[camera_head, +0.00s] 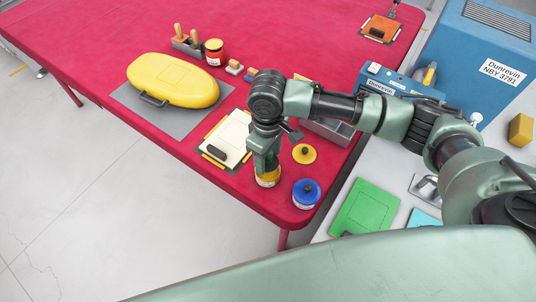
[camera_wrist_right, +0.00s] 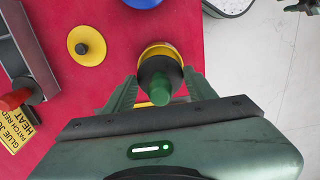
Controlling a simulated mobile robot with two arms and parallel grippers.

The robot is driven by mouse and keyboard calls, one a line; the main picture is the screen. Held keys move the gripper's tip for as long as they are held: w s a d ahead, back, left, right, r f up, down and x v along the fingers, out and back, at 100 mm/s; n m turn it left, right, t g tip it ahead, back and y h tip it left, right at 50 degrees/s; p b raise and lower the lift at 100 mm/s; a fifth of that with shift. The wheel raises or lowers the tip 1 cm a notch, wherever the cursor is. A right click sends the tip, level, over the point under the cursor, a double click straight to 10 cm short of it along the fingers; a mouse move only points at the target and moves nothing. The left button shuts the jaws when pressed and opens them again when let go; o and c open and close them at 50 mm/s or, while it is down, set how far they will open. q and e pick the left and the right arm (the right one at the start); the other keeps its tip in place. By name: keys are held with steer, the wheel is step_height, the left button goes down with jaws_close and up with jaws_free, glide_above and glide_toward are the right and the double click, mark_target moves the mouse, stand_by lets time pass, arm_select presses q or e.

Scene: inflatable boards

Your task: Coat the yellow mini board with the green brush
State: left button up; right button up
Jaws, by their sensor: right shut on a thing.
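The yellow mini board (camera_head: 185,76) lies on a grey mat (camera_head: 180,122) at the left of the red table in the head view. My right gripper (camera_head: 265,163) points down over a yellow jar (camera_head: 268,179) near the table's front edge. In the right wrist view, the gripper (camera_wrist_right: 160,90) is shut on the green brush (camera_wrist_right: 160,95), whose green handle and dark collar show between the fingers. The yellow jar (camera_wrist_right: 158,48) is directly below the brush. The bristles are hidden, so I cannot tell whether they are in the jar. My left gripper is not in view.
A blue jar (camera_head: 306,192) and a loose yellow lid (camera_head: 304,154) stand right of the yellow jar. A cream panel (camera_head: 231,137) lies left of my right arm. A red jar (camera_head: 214,52) and a brush holder (camera_head: 186,42) stand behind the board. A grey tray (camera_head: 329,129) lies right.

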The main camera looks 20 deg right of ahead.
mark_target(276, 165)
steer(key=shift+f, duration=0.45)
stand_by(0.3)
steer(key=shift+s+f+p, duration=0.1)
steer(key=shift+f+p, duration=0.05)
steer(key=shift+p, duration=0.35)
stand_by(2.2)
step_height(276, 165, up, 7)
steer(key=p, duration=0.9)
stand_by(0.7)
steer(key=shift+b, duration=0.4)
steer(key=s+d+r+m+b, duration=0.5)
steer(key=s+m+b, duration=0.2)
steer(key=b, duration=0.5)
steer(key=shift+s+d+r+m, duration=0.25)
steer(key=shift+s+d+m, duration=0.05)
steer(key=shift+s, duration=0.05)
